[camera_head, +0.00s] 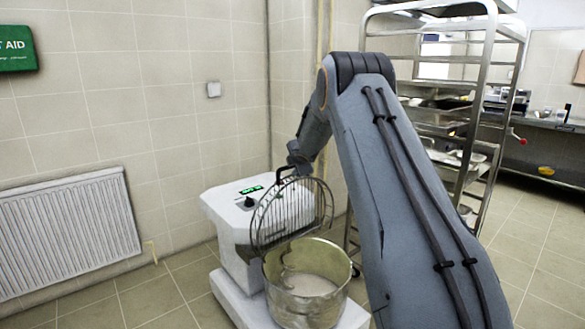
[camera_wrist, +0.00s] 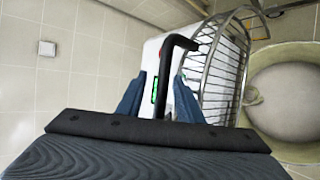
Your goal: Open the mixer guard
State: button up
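The mixer (camera_head: 235,215) is a white machine with a green-lit display and a dark knob, standing by the wall. Its wire guard (camera_head: 292,212) stands raised, roughly upright above the rear of the metal bowl (camera_head: 308,290), leaving the bowl's mouth largely uncovered. In the wrist view the guard (camera_wrist: 222,75) is to the right of my fingers, with the bowl (camera_wrist: 285,100) beyond it. My gripper (camera_wrist: 158,90) is open around the guard's black handle (camera_wrist: 166,65), with a visible gap on the handle's left side. In the head view my arm hides part of the gripper.
A metal rack (camera_head: 480,120) with trays stands behind my arm. A white radiator (camera_head: 68,232) is on the left wall. A counter (camera_head: 550,124) runs along the back right. The tiled floor is clear at the front left and at the right.

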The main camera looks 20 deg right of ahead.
jog(key=shift+a+f, duration=0.15)
jog(key=shift+a, duration=0.15)
jog(key=b+v, duration=0.3)
jog(key=v, duration=0.4)
jog(key=shift+s+r, duration=0.25)
jog(key=shift+s, duration=0.1)
